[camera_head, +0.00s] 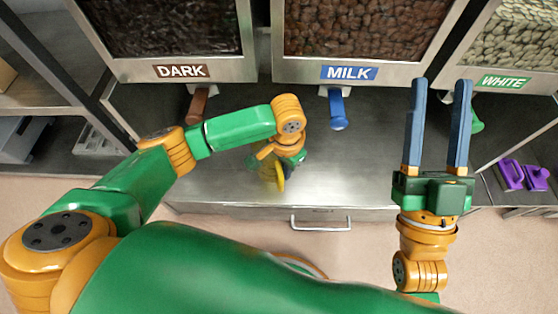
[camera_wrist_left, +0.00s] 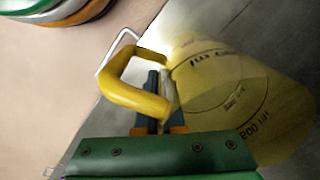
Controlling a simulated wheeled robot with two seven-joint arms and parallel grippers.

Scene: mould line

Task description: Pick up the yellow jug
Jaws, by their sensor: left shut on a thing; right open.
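The yellow jug (camera_head: 267,170) is on or just above the steel counter in the head view, mostly hidden behind my left wrist. In the left wrist view the jug (camera_wrist_left: 220,90) is see-through yellow with printed volume marks and a solid yellow handle (camera_wrist_left: 130,85). My left gripper (camera_wrist_left: 160,90) is shut on the handle, its fingers passing at the handle's loop. I cannot tell whether the jug touches the counter. My right gripper (camera_head: 437,125) is open and empty, its two blue fingers pointing up in the picture at the right.
Dispensers labelled DARK (camera_head: 181,71), MILK (camera_head: 349,73) and WHITE (camera_head: 504,82) stand along the back, with a brown tap (camera_head: 198,104) and a blue tap (camera_head: 337,110) below. Purple items (camera_head: 523,176) lie at far right. The steel counter (camera_head: 345,175) is clear around the jug.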

